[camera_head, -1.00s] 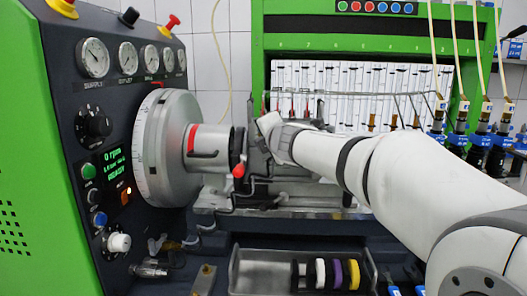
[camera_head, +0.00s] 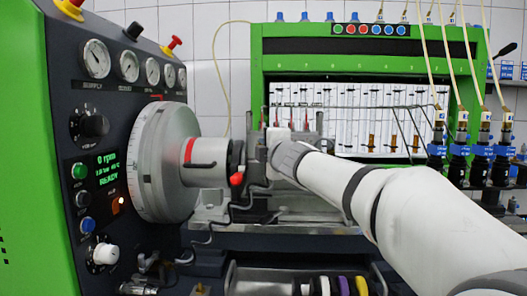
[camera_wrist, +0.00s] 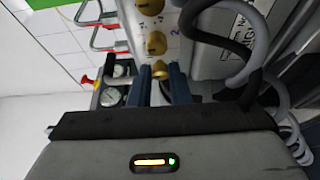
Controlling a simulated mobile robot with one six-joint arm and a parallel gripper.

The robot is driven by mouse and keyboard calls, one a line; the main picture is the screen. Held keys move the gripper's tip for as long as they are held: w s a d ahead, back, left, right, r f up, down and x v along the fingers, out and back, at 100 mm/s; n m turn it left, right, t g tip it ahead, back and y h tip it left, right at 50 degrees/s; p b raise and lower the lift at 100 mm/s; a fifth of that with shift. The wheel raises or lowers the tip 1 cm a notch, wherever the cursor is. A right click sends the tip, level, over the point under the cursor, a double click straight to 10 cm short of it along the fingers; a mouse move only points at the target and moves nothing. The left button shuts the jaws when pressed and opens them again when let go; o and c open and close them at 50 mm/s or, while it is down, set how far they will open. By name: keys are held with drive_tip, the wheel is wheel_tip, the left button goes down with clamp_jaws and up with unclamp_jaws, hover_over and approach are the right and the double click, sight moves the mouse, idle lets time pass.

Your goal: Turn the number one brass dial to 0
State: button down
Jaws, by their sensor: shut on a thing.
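In the wrist view, several brass dials sit in a row on a pale panel (camera_wrist: 132,22). My gripper (camera_wrist: 160,82) has its two dark blue fingers on either side of the lowest visible brass dial (camera_wrist: 160,69) and is shut on it. Its number is hidden. Just above it is another brass dial (camera_wrist: 155,43) with a small mark like a 2 beside it. A further brass dial (camera_wrist: 150,6) is at the top edge. The held dial's setting cannot be read. In the head view, my wrist hides the fingers and the dials.
A large grey flywheel (camera_head: 160,160) stands left of my arm, with a red-tipped lever (camera_head: 237,179) close by. Dark hoses (camera_wrist: 260,60) loop right of the dials in the wrist view. A tray (camera_head: 250,279) with coloured rings is below.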

drive_tip(key=c, duration=1.6)
unclamp_jaws()
drive_tip(key=shift+p+v, duration=0.35)
drive_tip(key=shift+v, duration=3.55)
